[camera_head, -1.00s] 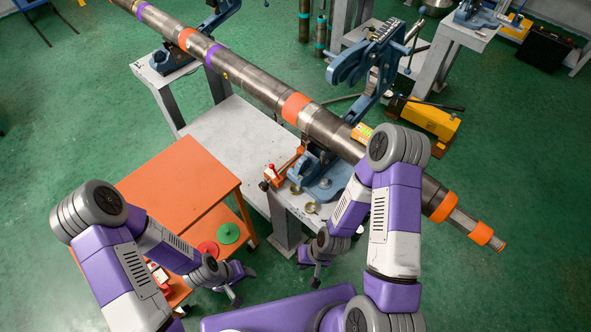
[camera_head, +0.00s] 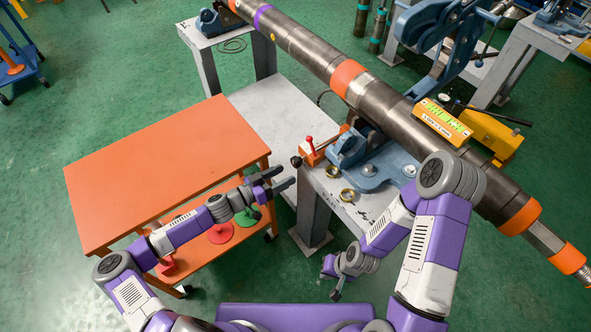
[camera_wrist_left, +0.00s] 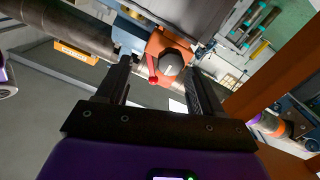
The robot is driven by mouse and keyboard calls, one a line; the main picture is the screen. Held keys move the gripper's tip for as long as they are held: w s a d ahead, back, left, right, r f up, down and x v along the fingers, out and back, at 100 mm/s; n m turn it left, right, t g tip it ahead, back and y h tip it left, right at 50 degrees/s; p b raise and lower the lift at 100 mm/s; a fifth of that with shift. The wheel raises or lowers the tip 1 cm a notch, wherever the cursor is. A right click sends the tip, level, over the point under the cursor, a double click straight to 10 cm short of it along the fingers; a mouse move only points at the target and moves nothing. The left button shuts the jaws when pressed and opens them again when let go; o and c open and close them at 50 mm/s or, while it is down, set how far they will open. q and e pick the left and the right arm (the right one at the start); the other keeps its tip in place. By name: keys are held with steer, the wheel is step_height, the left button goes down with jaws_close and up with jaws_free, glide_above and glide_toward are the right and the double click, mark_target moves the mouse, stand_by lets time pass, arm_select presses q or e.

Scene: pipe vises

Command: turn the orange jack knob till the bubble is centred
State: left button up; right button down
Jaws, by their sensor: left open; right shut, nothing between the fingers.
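The orange jack (camera_head: 317,153) sits by the pipe's vise, with a red lever (camera_head: 310,145) on top and a dark round knob (camera_head: 296,162) at its near-left end. In the left wrist view the grey knob (camera_wrist_left: 171,65) lies ahead between my spread fingers. My left gripper (camera_head: 280,178) is open and empty, just short of the knob; it also shows in the left wrist view (camera_wrist_left: 159,72). A yellow level (camera_head: 443,118) with green windows rests on the pipe (camera_head: 395,113); its bubble is too small to read. My right gripper (camera_head: 333,283) is shut and empty, low at the right.
A blue vise (camera_head: 375,170) stands on the grey bench (camera_head: 340,202), with brass rings (camera_head: 347,195) near its edge. An orange table (camera_head: 165,170) stands left of my left arm, with red and green discs (camera_head: 219,233) below.

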mark_target(293, 163)
arm_select(q)
steer(key=shift+t, duration=0.4)
steer(key=w+d+b, duration=0.1)
steer(key=w+d, duration=0.1)
steer(key=w+d+b, duration=0.1)
steer(key=w+d, duration=0.1)
steer(key=w, duration=0.1)
steer(key=shift+w+d+r, duration=0.15)
steer(key=shift+w+d, duration=0.1)
steer(key=shift+c, duration=0.2)
steer(key=c, duration=1)
